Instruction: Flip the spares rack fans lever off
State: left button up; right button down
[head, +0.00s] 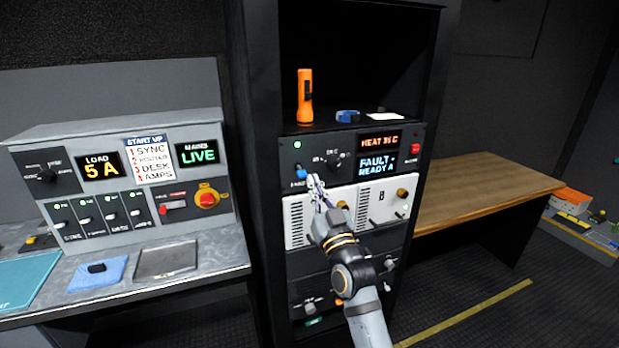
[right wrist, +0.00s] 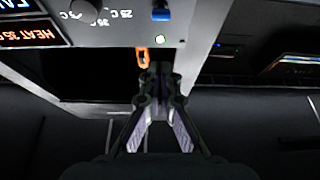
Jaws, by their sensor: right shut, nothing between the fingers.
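A small blue-tipped lever (head: 301,174) sits at the left of the rack's upper panel (head: 345,143), below a lit green lamp (head: 297,145). Its label is too small to read surely, and I cannot tell which way it is set. The right wrist view, which looks turned over, shows the blue lever (right wrist: 160,14) and green lamp (right wrist: 160,38). My right gripper (head: 316,182) is shut and empty, just right of and below the lever in the head view. Its fingertips (right wrist: 160,70) show below the lamp in the wrist view. Contact is not clear. My left gripper is out of view.
White modules (head: 372,208) sit under the panel. A control desk (head: 120,180) stands left, a wooden table (head: 485,190) right.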

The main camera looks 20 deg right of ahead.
jog(key=s+f, duration=0.1)
jog(key=s+f+b, duration=0.1)
jog(key=shift+s+f, duration=0.15)
jog(key=shift+s, duration=0.2)
